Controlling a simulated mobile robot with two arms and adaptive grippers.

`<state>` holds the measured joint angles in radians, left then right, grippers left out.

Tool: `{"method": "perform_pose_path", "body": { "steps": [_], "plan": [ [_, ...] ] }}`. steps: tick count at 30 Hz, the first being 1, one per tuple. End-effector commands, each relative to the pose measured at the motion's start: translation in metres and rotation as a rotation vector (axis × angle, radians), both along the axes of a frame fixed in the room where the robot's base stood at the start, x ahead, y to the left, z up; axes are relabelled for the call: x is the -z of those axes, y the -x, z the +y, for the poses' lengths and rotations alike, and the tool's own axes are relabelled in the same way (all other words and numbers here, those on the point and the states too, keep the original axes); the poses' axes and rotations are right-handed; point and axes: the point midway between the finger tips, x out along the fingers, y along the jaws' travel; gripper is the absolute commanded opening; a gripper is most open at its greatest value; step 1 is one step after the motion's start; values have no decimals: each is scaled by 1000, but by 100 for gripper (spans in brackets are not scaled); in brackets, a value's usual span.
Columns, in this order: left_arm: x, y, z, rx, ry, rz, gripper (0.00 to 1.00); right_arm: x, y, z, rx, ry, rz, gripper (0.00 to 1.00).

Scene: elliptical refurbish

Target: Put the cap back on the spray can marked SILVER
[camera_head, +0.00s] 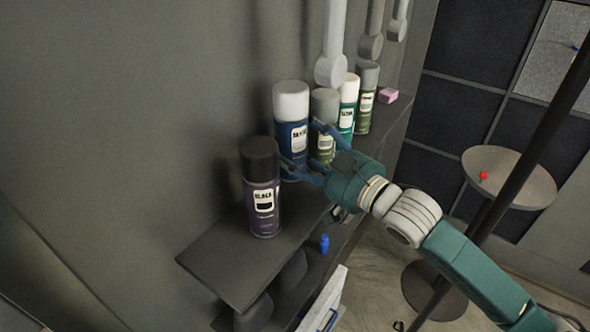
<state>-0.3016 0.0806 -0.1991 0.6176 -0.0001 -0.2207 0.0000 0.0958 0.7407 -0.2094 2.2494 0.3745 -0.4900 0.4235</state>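My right gripper (304,148) is in front of the shelf cans, fingers spread apart. One blue finger is in front of the green can with a grey top (325,104); the other is in front of the blue can with a white top (291,103). Contact cannot be told. The gripper partly hides both cans. I cannot read SILVER on any label. A can marked BLACK (261,188) with a black top stands nearest. Behind stand a teal can with a white top (348,103) and a green can with a grey top (366,98). No separate cap is clearly visible.
The dark shelf (236,265) runs along the grey wall. A pink block (388,95) lies at its far end. A small blue object (324,243) is lower down. A round stand (508,180) bearing a red item and a dark pole are at right.

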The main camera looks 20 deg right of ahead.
Motion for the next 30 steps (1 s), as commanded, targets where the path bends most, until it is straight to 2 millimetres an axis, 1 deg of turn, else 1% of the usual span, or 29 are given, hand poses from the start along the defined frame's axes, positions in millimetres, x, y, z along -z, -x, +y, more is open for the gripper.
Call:
{"method": "perform_pose_path", "body": {
  "steps": [1, 4, 12, 14, 18, 21, 24, 30],
  "plan": [
    [-1, -1, 0, 0, 0, -1, 70, 6, 0, 0, 0, -3, -1, 23],
    [-2, -2, 0, 0, 1, -3, 70, 12, 0, 0, 0, -2, -5, 23],
    [-2, -4, -1, 0, 1, -6, 70, 13, 0, 0, -1, -1, -7, 23],
    [-2, -4, -1, 0, 1, -6, 70, 16, 0, 0, -1, -1, -5, 23],
    [-4, -4, -1, 0, 1, -7, 70, 37, 0, 0, 1, -2, 0, 23],
    [-5, -4, -1, 1, 1, -7, 70, 47, 0, 0, 0, -3, -3, 23],
    [-5, -4, -1, 1, 2, -7, 70, 51, 0, 0, -1, -1, -5, 23],
    [-5, -4, -2, 1, 2, -7, 70, 51, 0, 0, -1, -1, -6, 23]
  ]
}}
